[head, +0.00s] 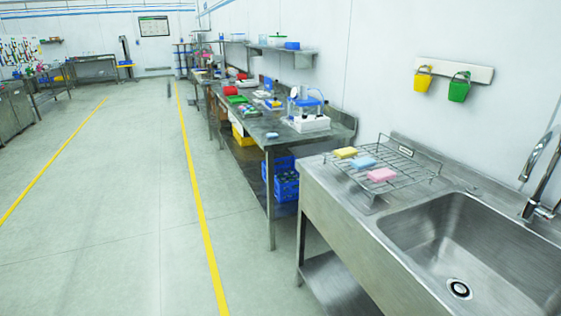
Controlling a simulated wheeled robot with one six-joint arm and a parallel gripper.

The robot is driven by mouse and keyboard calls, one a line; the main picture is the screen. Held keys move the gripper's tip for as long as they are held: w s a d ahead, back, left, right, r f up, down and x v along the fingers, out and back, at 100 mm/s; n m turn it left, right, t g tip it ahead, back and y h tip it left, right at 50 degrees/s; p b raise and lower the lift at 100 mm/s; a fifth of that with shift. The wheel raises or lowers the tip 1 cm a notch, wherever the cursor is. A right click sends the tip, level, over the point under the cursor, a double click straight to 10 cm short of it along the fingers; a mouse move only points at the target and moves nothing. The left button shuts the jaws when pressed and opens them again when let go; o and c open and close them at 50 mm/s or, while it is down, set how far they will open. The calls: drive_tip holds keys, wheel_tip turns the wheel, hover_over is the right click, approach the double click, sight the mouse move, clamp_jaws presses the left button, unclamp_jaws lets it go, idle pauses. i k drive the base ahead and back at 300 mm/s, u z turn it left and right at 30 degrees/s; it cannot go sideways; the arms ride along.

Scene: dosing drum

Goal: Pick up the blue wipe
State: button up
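A blue wipe (362,163) lies on a wire rack (408,171) beside the sink. A yellow wipe (345,153) lies on the rack just behind it to the left, and a pink wipe (381,174) lies in front of it to the right. All three sit apart from one another, or nearly so. My gripper is not in view.
The steel sink (470,240) with its tap (540,175) stands at the right. A steel workbench (265,135) with equipment stands behind it. Yellow (422,82) and green (459,91) buckets hang on the wall. The floor (110,220) at the left is clear.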

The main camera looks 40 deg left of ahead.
sight(362, 163)
drive_tip(key=u, duration=0.3)
drive_tip(key=k, duration=0.45)
drive_tip(key=u, duration=0.7)
drive_tip(key=i, duration=0.5)
drive_tip(key=u, duration=1)
drive_tip(key=i, duration=3.3)
drive_tip(key=z, duration=1.15)
drive_tip(key=i, duration=0.95)
drive_tip(key=z, duration=1.25)
drive_tip(key=i, duration=0.25)
drive_tip(key=z, duration=0.05)
